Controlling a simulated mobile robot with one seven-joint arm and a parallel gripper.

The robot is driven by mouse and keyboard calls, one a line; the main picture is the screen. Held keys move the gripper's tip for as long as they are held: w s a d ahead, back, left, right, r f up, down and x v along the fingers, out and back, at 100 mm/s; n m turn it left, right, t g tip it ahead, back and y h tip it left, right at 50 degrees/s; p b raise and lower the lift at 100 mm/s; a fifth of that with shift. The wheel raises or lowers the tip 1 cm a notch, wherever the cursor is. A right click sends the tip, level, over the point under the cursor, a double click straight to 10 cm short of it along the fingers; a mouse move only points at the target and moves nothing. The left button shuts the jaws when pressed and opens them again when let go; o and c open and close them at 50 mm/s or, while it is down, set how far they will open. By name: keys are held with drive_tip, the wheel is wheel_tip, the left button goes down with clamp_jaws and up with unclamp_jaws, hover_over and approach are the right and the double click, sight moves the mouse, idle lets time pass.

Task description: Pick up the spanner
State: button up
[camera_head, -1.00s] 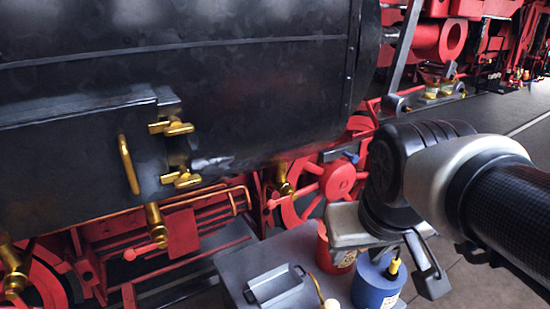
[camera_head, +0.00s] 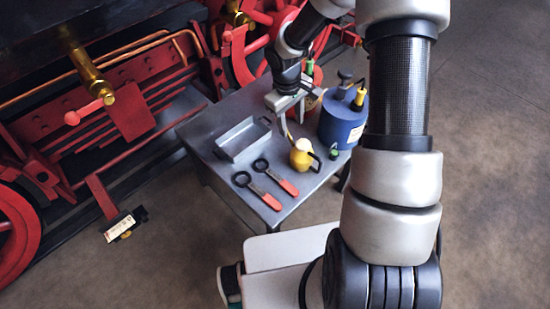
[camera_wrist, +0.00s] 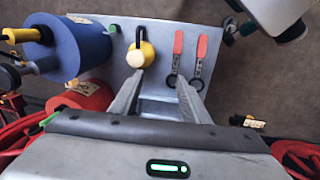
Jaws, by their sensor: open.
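Two spanners with dark ring heads and red-orange grips lie side by side on a grey table (camera_head: 215,172). One spanner (camera_head: 257,191) is nearer the table's front-left edge; the other spanner (camera_head: 276,177) lies just right of it. In the wrist view both the first (camera_wrist: 200,57) and the second (camera_wrist: 177,57) show ahead, beyond the right fingertip. My gripper (camera_head: 287,112) is above the back of the table, apart from both spanners. In the wrist view my gripper (camera_wrist: 159,82) has its fingers spread, with nothing between them.
A grey open tray (camera_head: 243,141) stands behind the spanners. A yellow oil can (camera_head: 303,157) is to their right. A blue drum (camera_head: 341,125) and a red container (camera_wrist: 82,98) stand at the table's far end. The red locomotive frame (camera_head: 130,110) borders the left; floor is clear right.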

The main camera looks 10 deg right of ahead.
drive_tip(key=y+b, duration=0.1)
drive_tip(key=b, duration=0.1)
hover_over(279, 179)
wheel_tip(279, 179, down, 14)
drive_tip(key=shift+n+g, duration=0.4)
drive_tip(key=f, duration=0.3)
drive_tip(key=f+b, duration=0.1)
drive_tip(key=f, duration=0.6)
drive_tip(key=shift+s+d+f, duration=0.15)
drive_tip(key=shift+s+f, duration=0.15)
drive_tip(key=shift+f, duration=0.1)
drive_tip(key=shift+w+f+b, duration=0.15)
drive_tip(key=shift+f+b, duration=0.6)
drive_tip(key=shift+f, duration=2.2)
drive_tip(key=shift+c, duration=0.2)
clamp_jaws()
